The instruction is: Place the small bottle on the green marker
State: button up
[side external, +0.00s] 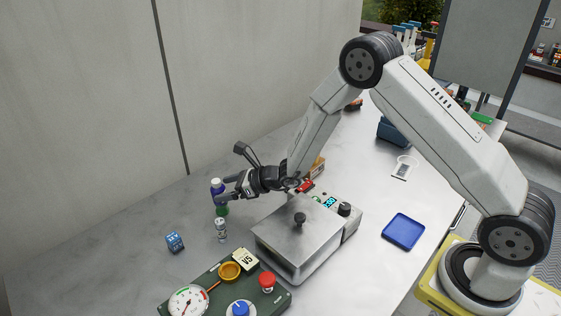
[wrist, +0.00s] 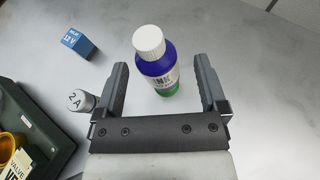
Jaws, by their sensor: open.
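The small bottle (side external: 217,188) has a white cap and a blue-purple body, and it stands upright near the wall side of the table. In the wrist view the bottle (wrist: 156,66) shows a white label and appears between the two fingers, with a gap on each side. My gripper (side external: 229,188) is open and reaches sideways to the bottle; in the wrist view its fingers (wrist: 160,64) spread around it without closing. Green (side external: 222,210) shows at the bottle's foot; I cannot tell whether it is the marker or part of the bottle.
A small silver cylinder (side external: 220,229) stands close to the bottle, near one finger. A blue cube (side external: 175,243) lies further left. A metal box (side external: 298,245), a green panel with a gauge and knobs (side external: 207,283), and a blue tray (side external: 403,232) occupy the table's front and right.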

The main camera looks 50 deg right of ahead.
jog(key=v, duration=0.9)
jog(key=shift+s, duration=0.15)
jog(key=shift+s, duration=0.1)
dwell(0.3)
